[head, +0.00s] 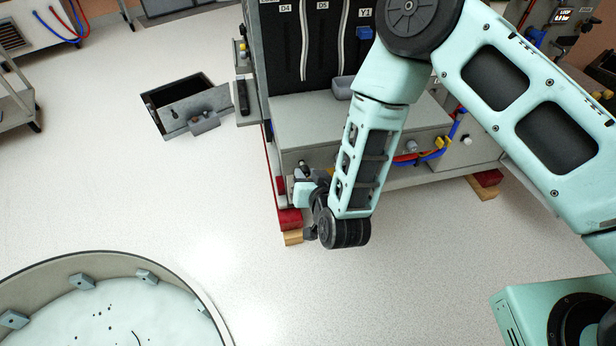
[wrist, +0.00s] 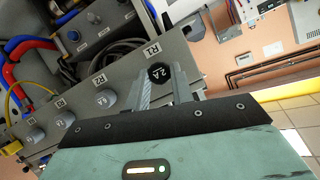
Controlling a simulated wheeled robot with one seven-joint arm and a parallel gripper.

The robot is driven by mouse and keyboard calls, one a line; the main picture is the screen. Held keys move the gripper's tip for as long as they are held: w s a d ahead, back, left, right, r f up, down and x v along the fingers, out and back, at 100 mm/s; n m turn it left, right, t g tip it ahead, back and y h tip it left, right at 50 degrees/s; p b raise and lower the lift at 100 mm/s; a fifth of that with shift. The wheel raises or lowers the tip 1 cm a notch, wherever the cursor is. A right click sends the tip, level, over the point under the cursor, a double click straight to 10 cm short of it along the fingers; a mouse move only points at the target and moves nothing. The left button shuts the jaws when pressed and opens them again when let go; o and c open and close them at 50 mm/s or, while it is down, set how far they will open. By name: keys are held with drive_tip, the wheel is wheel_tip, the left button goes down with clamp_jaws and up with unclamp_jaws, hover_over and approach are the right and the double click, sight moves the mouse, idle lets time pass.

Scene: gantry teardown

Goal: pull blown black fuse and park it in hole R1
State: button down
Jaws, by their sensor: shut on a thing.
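In the wrist view, a black fuse (wrist: 159,73) with a hexagonal cap marked in white, apparently "2A", sits between the two fingers of my gripper (wrist: 162,82). My gripper is shut on it. The fuse is beside the R1 label (wrist: 152,48) on a grey panel (wrist: 130,72). The cap covers whatever hole is behind it, so I cannot tell whether the fuse is seated in it or held in front. In the head view, my gripper (head: 301,188) is low at the left end of the machine's front, its fingertips mostly hidden.
Several round grey caps (wrist: 107,98) line the same panel. Blue and red hoses (wrist: 22,48) and a yellow cable run close by. In the head view, a floor hatch (head: 188,106) lies open and a round tub (head: 105,262) stands front left. Floor between them is clear.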

drive_tip(key=shift+w+a, duration=0.1)
drive_tip(key=shift+w, duration=0.65)
drive_tip(key=c, duration=1.6)
unclamp_jaws()
drive_tip(key=shift+w+f, duration=0.1)
drive_tip(key=shift+w, duration=0.05)
drive_tip(key=o, duration=0.5)
drive_tip(key=p+v, duration=0.1)
drive_tip(key=v, duration=0.6)
drive_tip(key=f+p+v, duration=0.1)
drive_tip(key=p+v, duration=0.1)
drive_tip(key=v, duration=0.5)
drive_tip(key=p+v, duration=0.1)
drive_tip(key=v, duration=0.6)
drive_tip(key=shift+s+a+f, duration=0.15)
drive_tip(key=shift+s+a, duration=0.05)
drive_tip(key=shift+s, duration=0.25)
